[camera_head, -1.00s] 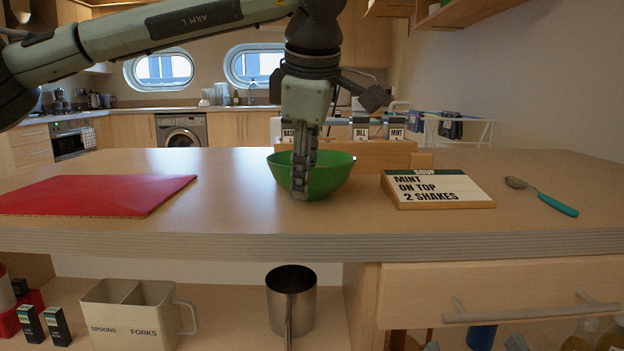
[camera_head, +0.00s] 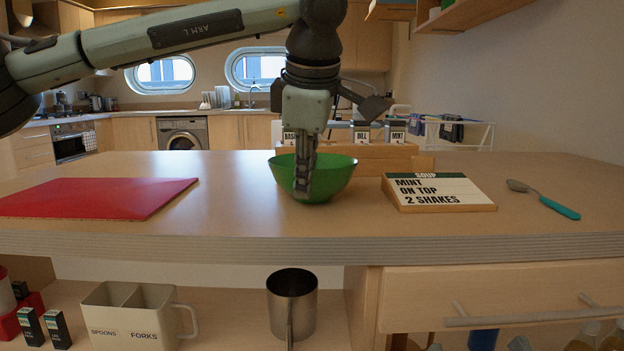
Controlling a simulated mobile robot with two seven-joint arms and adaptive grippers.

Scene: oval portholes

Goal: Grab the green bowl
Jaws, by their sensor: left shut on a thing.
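The green bowl (camera_head: 335,180) stands upright on the wooden counter (camera_head: 240,212), near its middle. My left gripper (camera_head: 303,192) comes down from above at the bowl's near left side. Its fingers are shut on the bowl's wall and cover part of it. The bowl appears to rest on the counter. The inside of the bowl is mostly hidden. My right gripper is not in view.
A red mat (camera_head: 95,197) lies to the left. A soup sign (camera_head: 438,191) and a teal-handled spoon (camera_head: 543,199) lie to the right. A wooden rack (camera_head: 375,157) with labelled spice jars stands behind the bowl. A metal pot (camera_head: 291,303) is on the shelf below.

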